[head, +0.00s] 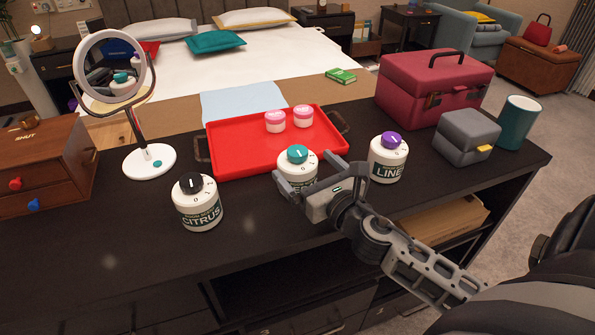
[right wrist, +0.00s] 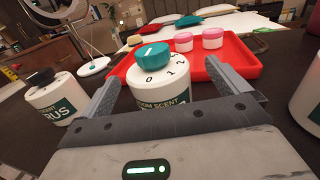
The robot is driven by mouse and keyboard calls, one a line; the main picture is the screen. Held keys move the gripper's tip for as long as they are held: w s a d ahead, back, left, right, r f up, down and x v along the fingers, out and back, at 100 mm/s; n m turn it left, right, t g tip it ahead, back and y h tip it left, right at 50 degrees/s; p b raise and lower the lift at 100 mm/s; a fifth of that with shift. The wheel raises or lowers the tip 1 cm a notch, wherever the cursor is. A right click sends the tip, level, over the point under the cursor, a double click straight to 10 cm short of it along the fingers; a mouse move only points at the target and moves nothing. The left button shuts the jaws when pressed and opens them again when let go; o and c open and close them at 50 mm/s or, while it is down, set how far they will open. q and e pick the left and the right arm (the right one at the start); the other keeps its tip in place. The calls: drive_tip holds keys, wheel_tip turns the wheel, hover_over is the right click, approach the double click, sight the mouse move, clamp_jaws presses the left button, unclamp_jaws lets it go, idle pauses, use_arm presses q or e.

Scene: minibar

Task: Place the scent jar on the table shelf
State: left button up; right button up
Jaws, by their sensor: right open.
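Three white scent jars stand on the dark table (head: 120,240): the CITRUS jar with a black cap (head: 198,205), a jar with a teal cap (head: 297,157), and a LINEN jar with a purple cap (head: 388,158). My right gripper (head: 306,170) is open at the teal-capped jar. In the right wrist view the same jar (right wrist: 160,85) stands upright between the spread fingers, and its lower part is hidden by the gripper body. I cannot tell whether the fingers touch it. The table's open shelf (head: 270,285) lies below the top. My left gripper is not in view.
A red tray (head: 225,155) with two pink-lidded jars (head: 289,119) lies just behind. A round mirror (head: 150,160) and wooden drawers (head: 40,165) stand left. A red case (head: 430,85), grey box (head: 466,135) and teal cup (head: 517,122) stand right.

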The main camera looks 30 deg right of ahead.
drive_tip(key=w, duration=0.4)
drive_tip(key=shift+w+a+f, duration=0.1)
drive_tip(key=shift+w+a, duration=0.05)
drive_tip(key=shift+w, duration=0.25)
drive_tip(key=c, duration=1.3)
drive_tip(key=shift+o, duration=0.2)
